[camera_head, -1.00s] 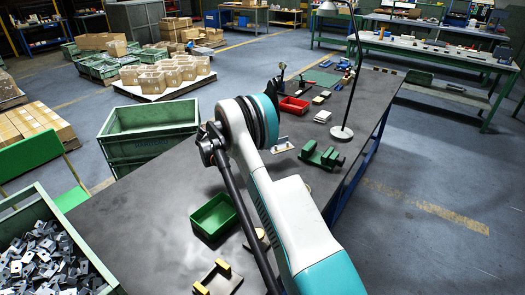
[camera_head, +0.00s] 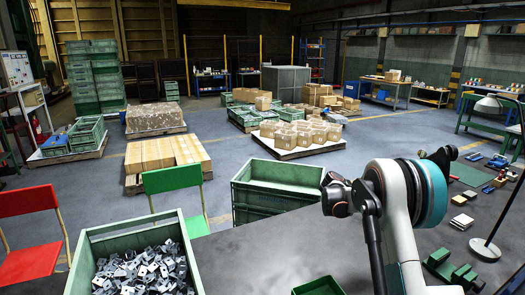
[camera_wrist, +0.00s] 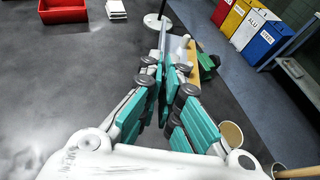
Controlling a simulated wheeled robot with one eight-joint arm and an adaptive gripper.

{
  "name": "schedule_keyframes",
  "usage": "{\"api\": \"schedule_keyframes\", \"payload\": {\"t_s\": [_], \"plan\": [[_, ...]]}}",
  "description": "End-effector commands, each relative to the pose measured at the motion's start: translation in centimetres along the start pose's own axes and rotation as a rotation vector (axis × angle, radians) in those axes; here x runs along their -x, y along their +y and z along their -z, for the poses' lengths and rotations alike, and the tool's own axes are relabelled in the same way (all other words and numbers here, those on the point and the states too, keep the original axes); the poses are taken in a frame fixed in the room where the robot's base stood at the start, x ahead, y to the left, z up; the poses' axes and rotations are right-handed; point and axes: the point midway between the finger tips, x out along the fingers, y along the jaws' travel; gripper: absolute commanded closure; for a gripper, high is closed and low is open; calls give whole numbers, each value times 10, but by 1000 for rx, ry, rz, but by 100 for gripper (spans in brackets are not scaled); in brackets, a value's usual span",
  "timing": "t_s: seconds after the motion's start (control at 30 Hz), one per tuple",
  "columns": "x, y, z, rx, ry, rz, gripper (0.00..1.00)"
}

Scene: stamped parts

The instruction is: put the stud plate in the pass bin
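My gripper (camera_wrist: 173,62) reaches away from the wrist camera with its two teal-and-grey fingers close together. A narrow gap shows between them, but whether the tips meet on anything is unclear. A pale metal piece (camera_wrist: 181,46), perhaps the stud plate, shows at the fingertips beside a tan strip; I cannot tell whether it is held. In the head view my gripper is hidden behind my arm. A small green bin (camera_head: 318,287), perhaps the pass bin, is cut off at the bottom edge of the head view. It is not seen in the wrist view.
A red bin (camera_wrist: 62,12) and a white stack (camera_wrist: 116,8) lie on the dark table. A lamp base (camera_wrist: 157,21) and a green fixture (camera_wrist: 207,65) stand nearby. A large green crate (camera_head: 270,190) stands beyond the table; a crate of metal parts (camera_head: 135,260) is left.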

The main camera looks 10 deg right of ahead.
Motion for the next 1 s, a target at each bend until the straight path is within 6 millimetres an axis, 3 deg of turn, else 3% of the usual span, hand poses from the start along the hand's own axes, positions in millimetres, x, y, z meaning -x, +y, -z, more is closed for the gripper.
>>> {"api": "schedule_keyframes", "payload": {"t_s": [0.27,0.47,0.67,1.0], "plan": [[68,-3,18,120,-2,-293,100],[129,-20,34,225,-1,-548,100],[190,-50,48,325,-1,-789,100],[277,-124,65,470,-1,-1140,100]]}}
